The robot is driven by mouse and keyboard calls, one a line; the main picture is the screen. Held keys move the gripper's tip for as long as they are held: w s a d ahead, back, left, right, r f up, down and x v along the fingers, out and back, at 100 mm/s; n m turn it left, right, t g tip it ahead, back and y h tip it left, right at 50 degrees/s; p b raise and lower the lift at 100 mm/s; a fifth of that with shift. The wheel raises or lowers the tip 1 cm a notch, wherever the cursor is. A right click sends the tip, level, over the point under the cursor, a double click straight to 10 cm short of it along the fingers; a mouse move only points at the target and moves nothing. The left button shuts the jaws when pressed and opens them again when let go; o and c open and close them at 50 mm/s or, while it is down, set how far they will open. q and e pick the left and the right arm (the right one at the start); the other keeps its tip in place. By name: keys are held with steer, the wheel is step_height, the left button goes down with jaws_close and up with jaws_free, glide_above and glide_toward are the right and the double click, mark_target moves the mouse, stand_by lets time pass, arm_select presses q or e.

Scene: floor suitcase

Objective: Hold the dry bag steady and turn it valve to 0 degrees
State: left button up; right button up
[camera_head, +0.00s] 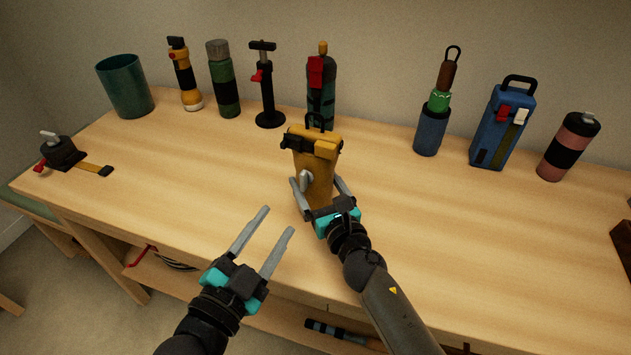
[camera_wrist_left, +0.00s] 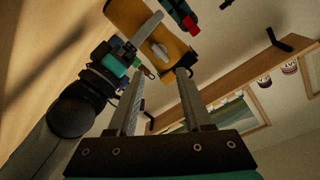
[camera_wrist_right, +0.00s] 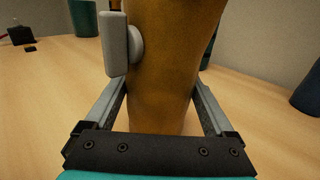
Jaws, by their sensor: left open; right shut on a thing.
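The dry bag (camera_head: 318,178) is yellow-brown with a black buckle and handle on top, and stands upright near the middle of the table. Its grey valve (camera_head: 306,181) is a small lever on the side facing me; it also shows in the right wrist view (camera_wrist_right: 117,44), where the lever is close to vertical. My right gripper (camera_head: 321,188) is shut on the lower part of the bag, one finger on each side. My left gripper (camera_head: 276,228) is open and empty in front of the bag, to its left and apart from it. The left wrist view shows the bag (camera_wrist_left: 165,50) and valve (camera_wrist_left: 147,28) beyond the left fingertips.
Along the back of the table (camera_head: 400,230) stand a green cup (camera_head: 125,87), a flashlight (camera_head: 185,78), several bottles, a pump (camera_head: 266,90) and a blue case (camera_head: 502,125). A black clamp-like item (camera_head: 63,153) lies at left. The table around the bag is clear.

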mark_target(301, 182)
arm_select(q)
steer(key=shift+c, duration=0.2)
arm_select(e)
steer(key=c, duration=0.7)
arm_select(q)
steer(key=shift+c, duration=0.4)
steer(key=w+d+n, duration=0.1)
steer(key=w+n, duration=0.1)
steer(key=w, duration=0.1)
steer(key=w+d+n, duration=0.1)
steer(key=w+n, duration=0.2)
steer(key=w+d+n, duration=0.2)
steer(key=shift+w+r+n, duration=0.2)
steer(key=shift+w+n, duration=0.1)
steer(key=shift+w, duration=0.1)
steer(key=shift+a, duration=0.1)
steer(key=shift+c, duration=0.4)
jaws_close()
